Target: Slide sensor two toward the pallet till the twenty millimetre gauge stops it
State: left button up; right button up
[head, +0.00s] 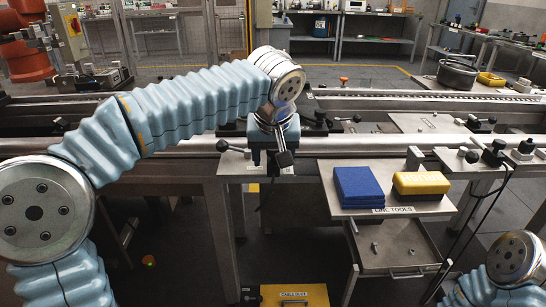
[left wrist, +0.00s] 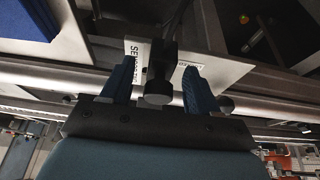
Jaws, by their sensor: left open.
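My left gripper (head: 272,162) points down over the front rail, at a small labelled plate (head: 237,164). In the left wrist view its two blue fingers (left wrist: 157,90) stand apart on either side of a black sensor with a round knob (left wrist: 158,82). I cannot tell whether either finger touches it. In the head view my gripper hides most of this sensor. I cannot make out the gauge or a pallet. My right gripper is out of view.
A "LINE TOOLS" shelf (head: 408,209) right of the gripper carries a blue block (head: 358,186) and a yellow-and-black box (head: 421,184). More black fittings (head: 494,152) sit on the rail (head: 360,144) at right. A yellow case (head: 294,295) lies below.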

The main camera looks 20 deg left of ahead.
pick_arm(q)
jog(key=shift+w+f, duration=0.15)
jog(key=shift+f, duration=0.25)
jog(key=shift+c, duration=0.2)
jog(key=c, duration=1.1)
jog(key=shift+o, duration=0.2)
